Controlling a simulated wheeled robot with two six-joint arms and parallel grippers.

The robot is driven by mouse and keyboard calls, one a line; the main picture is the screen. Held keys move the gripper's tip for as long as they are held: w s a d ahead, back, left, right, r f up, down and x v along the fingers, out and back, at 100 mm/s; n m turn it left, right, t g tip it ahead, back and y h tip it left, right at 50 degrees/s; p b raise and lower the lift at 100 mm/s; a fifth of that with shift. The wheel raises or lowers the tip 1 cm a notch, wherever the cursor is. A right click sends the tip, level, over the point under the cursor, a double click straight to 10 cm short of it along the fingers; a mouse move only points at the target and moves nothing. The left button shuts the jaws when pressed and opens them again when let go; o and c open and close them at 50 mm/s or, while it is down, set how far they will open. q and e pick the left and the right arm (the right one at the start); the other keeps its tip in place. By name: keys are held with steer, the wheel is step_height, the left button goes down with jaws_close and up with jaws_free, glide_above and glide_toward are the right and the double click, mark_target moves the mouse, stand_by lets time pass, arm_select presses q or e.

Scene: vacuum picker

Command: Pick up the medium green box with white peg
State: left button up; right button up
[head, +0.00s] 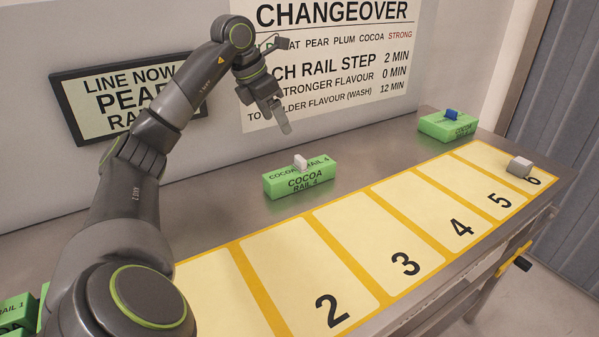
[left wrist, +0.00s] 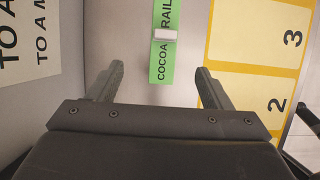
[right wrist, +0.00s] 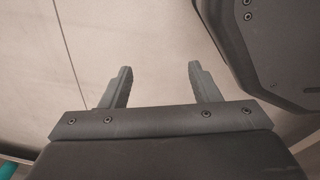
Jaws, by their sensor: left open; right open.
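A green box (head: 300,184) labelled COCOA RAIL 4, with a white peg (head: 300,162) on top, sits on the grey counter behind the numbered mat. In the left wrist view this box (left wrist: 161,72) and its white peg (left wrist: 166,35) show ahead, between and beyond the fingers. My left gripper (head: 264,108) is open and empty, raised above the counter, up and to the left of the box in the head view. My right gripper (right wrist: 160,68) is open and empty in the right wrist view, facing a plain pale surface; it is not seen in the head view.
Another green box (head: 438,127) with a blue peg (head: 451,115) sits at the far right. A small grey block (head: 519,167) rests on slot 6 of the yellow mat (head: 282,250). More green boxes (head: 14,312) are at the lower left. Signs hang on the wall behind.

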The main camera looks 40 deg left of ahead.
mark_target(299, 158)
arm_select(q)
steer(key=p+x, duration=0.1)
steer(key=x, duration=0.9)
steer(key=shift+d+f, duration=0.15)
steer(key=shift+f, duration=0.25)
steer(key=shift+w+f, duration=0.15)
steer(key=shift+f, duration=0.1)
steer(key=shift+w+d+f, duration=0.2)
steer(key=shift+d+f, duration=0.05)
steer(key=shift+f, duration=0.1)
steer(key=x, duration=0.1)
steer(key=p+x, duration=0.1)
steer(key=x, duration=0.1)
steer(key=shift+w+d+f, duration=0.1)
steer(key=shift+w+d, duration=0.15)
steer(key=shift+w, duration=0.05)
steer(key=shift+w+f, duration=0.2)
steer(key=shift+f, duration=0.3)
steer(key=shift+c, duration=0.8)
steer(key=c, duration=1)
arm_select(e)
steer(key=shift+s+d+r, duration=0.2)
steer(key=shift+s+r, duration=0.15)
steer(key=shift+s, duration=0.1)
steer(key=shift+s+d+r, duration=0.15)
steer(key=shift+s+r, duration=0.15)
steer(key=shift+s, duration=0.15)
